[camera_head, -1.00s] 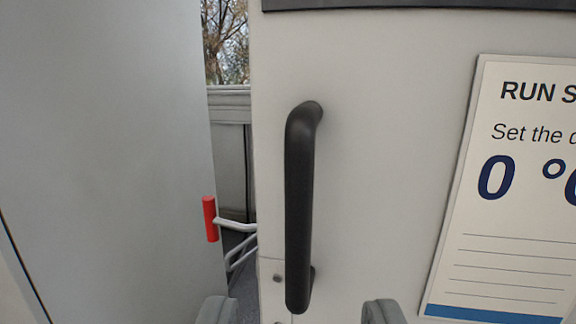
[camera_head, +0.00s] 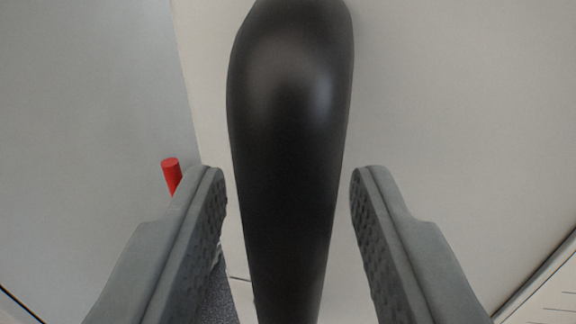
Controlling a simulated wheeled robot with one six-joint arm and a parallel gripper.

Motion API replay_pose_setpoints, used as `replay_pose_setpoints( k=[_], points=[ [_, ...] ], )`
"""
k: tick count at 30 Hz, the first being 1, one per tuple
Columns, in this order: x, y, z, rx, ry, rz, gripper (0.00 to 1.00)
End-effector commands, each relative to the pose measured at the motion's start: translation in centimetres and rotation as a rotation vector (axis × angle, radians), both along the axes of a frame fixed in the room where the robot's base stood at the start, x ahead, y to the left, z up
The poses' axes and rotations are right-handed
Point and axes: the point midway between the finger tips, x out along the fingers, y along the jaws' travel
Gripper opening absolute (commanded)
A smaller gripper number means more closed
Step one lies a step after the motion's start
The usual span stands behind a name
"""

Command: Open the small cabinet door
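A black bar handle (camera_head: 287,150) stands upright on the pale cabinet door (camera_head: 455,120) and fills the middle of the view. My gripper (camera_head: 286,180) is open, with one grey finger on each side of the handle. A narrow gap shows between each fingertip and the handle, so neither finger appears to touch it. The handle's lower end runs out of the bottom of the view. The door looks closed as far as I can see, though its edges are mostly out of view.
A grey panel (camera_head: 90,130) stands at the left. The edge of a posted sign (camera_head: 550,285) shows at the lower right. A strip of dark floor (camera_head: 218,297) shows at lower left.

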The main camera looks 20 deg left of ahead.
Motion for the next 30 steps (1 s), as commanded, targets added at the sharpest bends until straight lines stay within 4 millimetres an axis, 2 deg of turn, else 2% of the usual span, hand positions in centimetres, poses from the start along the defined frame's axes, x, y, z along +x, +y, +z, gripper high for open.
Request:
replay_pose_setpoints(
  k=[10, 15, 16, 25, 30],
  points=[
    [0.2, 0.1, 0.0, 0.000, 0.000, 0.000, 0.37],
    [0.2, 0.1, 0.0, 0.000, 0.000, 0.000, 0.04],
    [0.2, 0.1, 0.0, 0.000, 0.000, 0.000, 0.00],
    [-0.1, 0.0, 0.0, 0.000, 0.000, 0.002, 0.00],
    [-1.4, -0.4, 0.1, 0.001, 0.000, 0.011, 0.00]
  ],
)
